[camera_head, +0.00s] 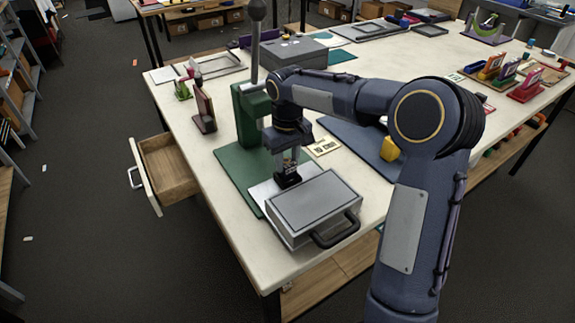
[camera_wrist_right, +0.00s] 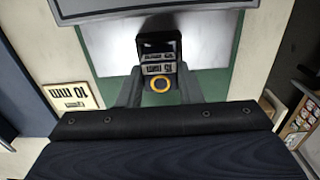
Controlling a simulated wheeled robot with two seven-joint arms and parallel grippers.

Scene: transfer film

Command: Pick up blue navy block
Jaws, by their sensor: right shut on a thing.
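My right gripper (camera_head: 287,161) reaches down in front of the green press and is shut on a small, very dark block (camera_head: 288,179). The block looks nearly black, so I cannot confirm navy. In the right wrist view the gripper (camera_wrist_right: 160,88) has its two grey fingers on either side of the dark block (camera_wrist_right: 158,44), which shows metal pieces and a yellow ring. The block is over or on the pale plate at the back edge of the grey metal box; I cannot tell whether it touches. My left gripper is out of view.
The grey lidded box (camera_head: 312,203) with a black handle stands close in front. The green press (camera_head: 245,118) rises behind on its green base (camera_head: 236,163). A drawer (camera_head: 165,168) hangs open at left. A "10 mm" card (camera_wrist_right: 73,97) lies beside, and a yellow object (camera_head: 389,149) sits right.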

